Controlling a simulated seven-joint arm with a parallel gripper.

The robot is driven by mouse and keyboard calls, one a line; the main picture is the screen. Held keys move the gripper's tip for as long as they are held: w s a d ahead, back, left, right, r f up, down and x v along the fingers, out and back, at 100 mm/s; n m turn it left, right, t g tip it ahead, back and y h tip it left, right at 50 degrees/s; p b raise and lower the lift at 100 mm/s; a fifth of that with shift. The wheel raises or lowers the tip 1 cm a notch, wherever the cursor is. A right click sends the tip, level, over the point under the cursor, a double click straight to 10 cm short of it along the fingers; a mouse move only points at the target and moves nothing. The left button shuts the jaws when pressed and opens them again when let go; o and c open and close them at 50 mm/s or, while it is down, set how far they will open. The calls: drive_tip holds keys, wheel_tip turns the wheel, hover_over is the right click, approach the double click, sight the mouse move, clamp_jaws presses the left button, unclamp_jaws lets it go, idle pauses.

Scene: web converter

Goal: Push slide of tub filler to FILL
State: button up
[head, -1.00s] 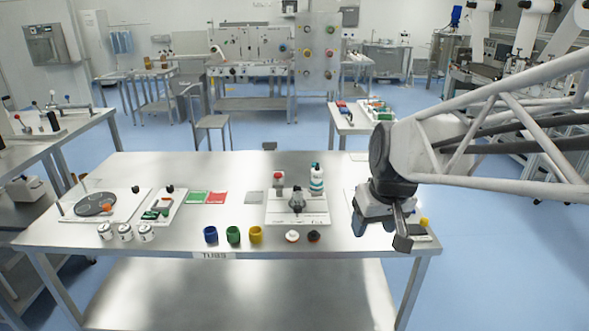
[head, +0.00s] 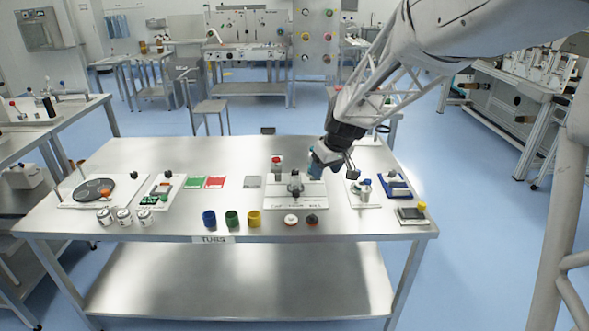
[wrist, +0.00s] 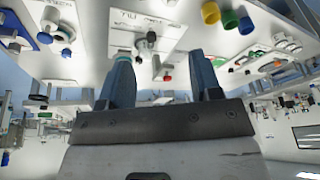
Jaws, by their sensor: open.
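The tub filler appears to be the white base plate (head: 310,202) with a dark slide-like fitting (head: 295,187) on top, near the middle of the table. Lettering runs along its front edge, too small to read surely. My gripper (head: 318,160) is above and right of this plate, tilted, and apart from it. In the wrist view the plate (wrist: 120,38) appears upside down beyond the open, empty fingers (wrist: 163,65), with a dark knob (wrist: 150,37) on it. The gripper partly covers the teal-and-white bottle behind the plate in the head view.
Blue (head: 209,219), green (head: 232,218) and yellow (head: 254,218) tubs stand left of the plate's front.

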sight(297, 191)
drive_tip(key=w+a+f+n, duration=0.1)
drive_tip(key=w+a+f, duration=0.1)
drive_tip(key=w+f, duration=0.5)
drive_tip(key=w+a+f+n, duration=0.1)
drive_tip(key=w+a+f, duration=0.2)
drive_tip(key=w+f, duration=0.4)
drive_tip(key=w, duration=0.4)
drive_tip(key=shift+a+f+n+y, duration=0.3)
drive_tip(key=shift+n+y, duration=0.1)
drive_tip(key=shift+f, duration=0.1)
drive_tip(key=shift+x, duration=3.75)
drive_tip(key=shift+w, duration=0.1)
clamp_jaws()
